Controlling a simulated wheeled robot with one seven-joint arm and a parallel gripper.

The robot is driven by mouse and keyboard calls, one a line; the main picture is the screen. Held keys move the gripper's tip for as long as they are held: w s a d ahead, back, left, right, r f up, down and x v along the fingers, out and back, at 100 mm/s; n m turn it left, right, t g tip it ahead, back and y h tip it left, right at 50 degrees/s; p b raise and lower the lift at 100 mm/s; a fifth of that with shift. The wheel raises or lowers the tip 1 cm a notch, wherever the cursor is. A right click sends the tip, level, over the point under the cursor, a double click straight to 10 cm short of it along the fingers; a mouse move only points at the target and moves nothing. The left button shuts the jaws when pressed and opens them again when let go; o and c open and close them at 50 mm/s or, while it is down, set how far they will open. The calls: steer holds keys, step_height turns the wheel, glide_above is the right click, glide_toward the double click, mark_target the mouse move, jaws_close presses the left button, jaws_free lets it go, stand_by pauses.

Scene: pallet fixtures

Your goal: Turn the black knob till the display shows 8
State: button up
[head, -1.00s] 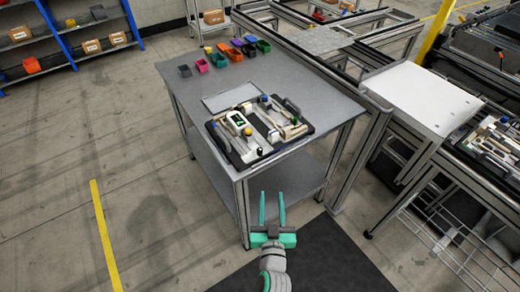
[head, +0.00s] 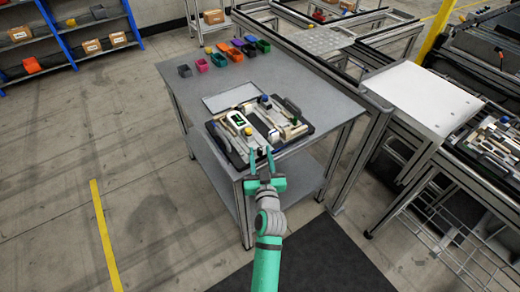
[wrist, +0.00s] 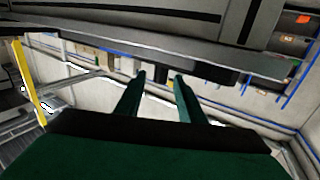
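The fixture pallet (head: 222,148) lies on the grey table near its front edge. On it stands a white unit with a small dark display (head: 238,119) showing a green sign, too small to read. I cannot clearly make out the black knob; a small dark part near the pallet's front edge is now around my fingertips. My gripper (head: 261,153) is open and seems empty, at the pallet's front edge. In the wrist view, its two fingers (wrist: 158,82) are apart below a dark edge.
Several coloured bins (head: 219,60) stand at the back of the table (head: 180,72). A flat grey plate (head: 232,97) lies behind the pallet. A white-topped stand (head: 420,95) and frames are on the right. The floor at left is clear.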

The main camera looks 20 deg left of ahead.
steer(key=shift+x, duration=1.15)
steer(key=shift+c, duration=0.5)
jaws_close()
steer(key=shift+f+m+t+h, duration=0.25)
steer(key=shift+m+h, duration=0.35)
steer(key=shift+h, duration=0.3)
steer(key=shift+f+m+t+h, duration=0.25)
steer(key=shift+m+h, duration=0.35)
steer(key=shift+h, duration=0.3)
steer(key=shift+r+m+h, duration=0.15)
steer(key=shift+m+h, duration=0.75)
steer(key=shift+h, duration=0.5)
steer(key=shift+o, duration=0.5)
jaws_free()
steer(key=shift+r+t, duration=0.15)
steer(key=shift+t, duration=0.15)
steer(key=shift+r, duration=0.1)
